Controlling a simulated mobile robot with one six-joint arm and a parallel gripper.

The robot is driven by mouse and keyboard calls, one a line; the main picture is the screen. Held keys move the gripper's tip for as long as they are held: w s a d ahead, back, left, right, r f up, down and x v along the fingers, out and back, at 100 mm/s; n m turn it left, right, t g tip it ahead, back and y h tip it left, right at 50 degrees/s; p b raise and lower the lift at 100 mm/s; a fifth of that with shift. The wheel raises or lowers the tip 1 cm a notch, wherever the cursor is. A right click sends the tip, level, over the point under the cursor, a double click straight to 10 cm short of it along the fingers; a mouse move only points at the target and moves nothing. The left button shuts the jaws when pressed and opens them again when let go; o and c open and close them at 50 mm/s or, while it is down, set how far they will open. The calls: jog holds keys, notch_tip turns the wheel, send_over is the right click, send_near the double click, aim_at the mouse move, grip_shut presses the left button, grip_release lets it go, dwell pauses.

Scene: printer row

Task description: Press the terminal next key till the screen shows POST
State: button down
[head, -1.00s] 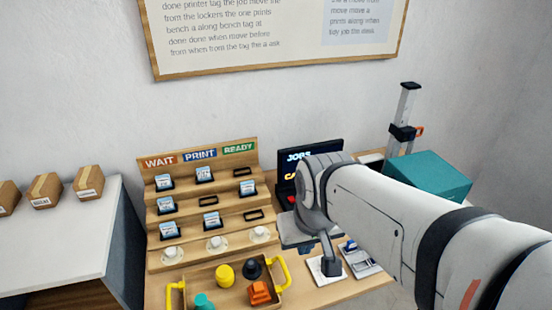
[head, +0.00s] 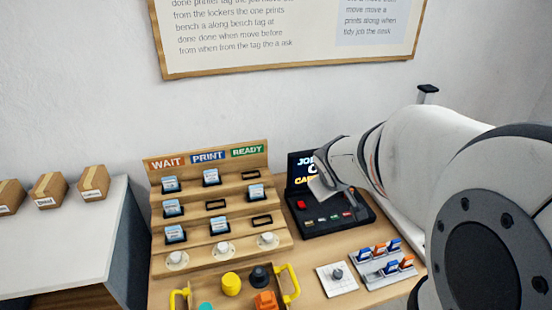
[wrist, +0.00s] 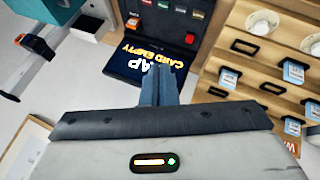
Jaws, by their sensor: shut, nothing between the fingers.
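The terminal is a black unit with a tilted screen (head: 300,168) and a sloped key panel (head: 318,232). Small coloured keys (head: 321,221) sit in a row along the panel, with a red button (head: 300,204) at its left. In the wrist view the screen (wrist: 125,68) is upside down, with orange "CARD EMPTY" and large white letters, "AP" readable, partly hidden by my fingers. My gripper (wrist: 160,68) is shut and empty, in front of the screen in that view. In the head view my gripper (head: 350,208) is over the terminal's right side. Key labels are too small to read.
A stepped wooden rack (head: 215,215) marked WAIT, PRINT, READY stands left of the terminal. In front are a wooden tray with yellow handles (head: 292,284), a white plate with a knob (head: 337,280) and a card holder (head: 385,266). Boxes (head: 93,183) stand far left.

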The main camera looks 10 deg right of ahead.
jog(key=w+d+f+n+t, duration=0.2)
jog(key=w+d+f+n, duration=0.25)
jog(key=w, duration=0.35)
jog(key=n+y+b, duration=0.2)
jog(key=n+y, duration=0.2)
jog(key=y, duration=0.1)
send_over(322, 221)
notch_tip(322, 221, down, 8)
jog(key=shift+s+d+f+n+t+y, duration=0.2)
jog(key=shift+s+d+n+t+y, duration=0.1)
jog(key=shift+s+y, duration=0.1)
notch_tip(322, 221, down, 8)
jog(key=b, duration=0.8)
jog(key=shift+r, duration=0.2)
jog(key=shift+f+b, duration=0.4)
jog(key=shift+f, duration=0.2)
jog(key=shift+f, duration=0.4)
